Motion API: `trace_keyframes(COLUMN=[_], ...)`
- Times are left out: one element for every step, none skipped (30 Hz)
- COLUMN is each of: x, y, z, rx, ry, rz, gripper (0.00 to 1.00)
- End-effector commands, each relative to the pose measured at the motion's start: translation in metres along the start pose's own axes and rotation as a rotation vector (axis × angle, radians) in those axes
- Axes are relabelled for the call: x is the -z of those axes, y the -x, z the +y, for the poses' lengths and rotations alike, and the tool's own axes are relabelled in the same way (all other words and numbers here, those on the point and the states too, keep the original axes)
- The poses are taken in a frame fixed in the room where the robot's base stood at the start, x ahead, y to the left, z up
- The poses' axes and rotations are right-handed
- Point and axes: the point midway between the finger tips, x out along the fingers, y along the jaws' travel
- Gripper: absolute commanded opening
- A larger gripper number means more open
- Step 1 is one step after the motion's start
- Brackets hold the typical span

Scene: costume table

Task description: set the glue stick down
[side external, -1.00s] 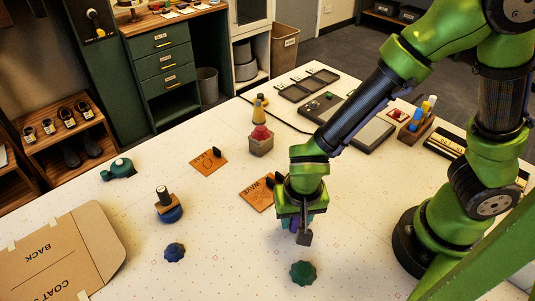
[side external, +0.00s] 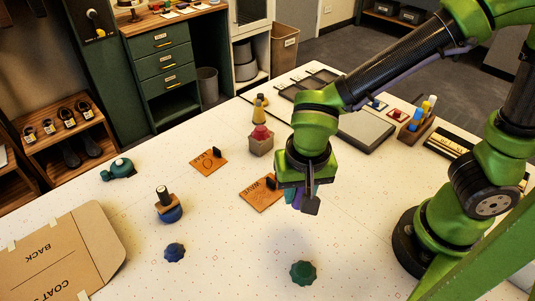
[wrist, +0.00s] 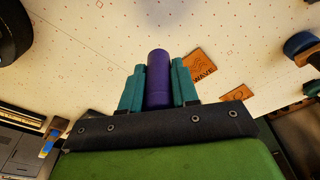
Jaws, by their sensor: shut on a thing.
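My gripper (side external: 302,198) hangs above the white table (side external: 235,245), beside the WAVE plate. In the wrist view my gripper (wrist: 158,82) has its two teal fingers shut on a purple cylinder, the glue stick (wrist: 158,65), one finger on each side. The stick's rounded end points away from the wrist camera. In the side external view the fingers mostly hide the stick, and its lower end is hard to make out. It appears clear of the table top.
A wooden WAVE plate (side external: 258,195) lies just left of my gripper. A green scalloped piece (side external: 303,273) lies in front, a blue one (side external: 174,252) farther left. Open table lies between the WAVE plate and the blue piece.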

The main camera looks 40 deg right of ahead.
Motion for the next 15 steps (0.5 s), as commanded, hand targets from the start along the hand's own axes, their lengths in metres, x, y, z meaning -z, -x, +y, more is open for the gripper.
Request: trace_keyframes(x=[0.004, 0.007, 0.012, 0.017, 0.024, 0.034, 0.043, 0.053, 0.066, 0.076, 0.087, 0.100, 0.109, 0.118, 0.128], y=[0.006, 0.008, 0.009, 0.010, 0.009, 0.008, 0.007, 0.005, 0.003, 0.001, -0.001, -0.003, -0.005, -0.007, -0.009], z=[0.000, 0.001, 0.004, 0.006, 0.009, 0.014, 0.019, 0.025, 0.034, 0.042, 0.051, 0.063, 0.073, 0.083, 0.097], rx=[0.002, 0.001, -0.004, -0.008, -0.011, -0.018, -0.024, -0.030, -0.040, -0.047, -0.055, -0.065, -0.072, -0.079, -0.090], ry=[-0.010, -0.018, -0.037, -0.056, -0.079, -0.118, -0.151, -0.189, -0.244, -0.288, -0.333, -0.395, -0.441, -0.487, -0.549], rz=[0.001, 0.001, 0.000, 0.000, 0.000, 0.000, 0.000, -0.001, -0.001, -0.001, -0.002, -0.002, -0.002, -0.003, -0.003], gripper=[0.00, 0.00, 0.00, 0.00, 0.00, 0.00, 0.00, 0.00, 0.00, 0.00, 0.00, 0.00, 0.00, 0.00, 0.00])
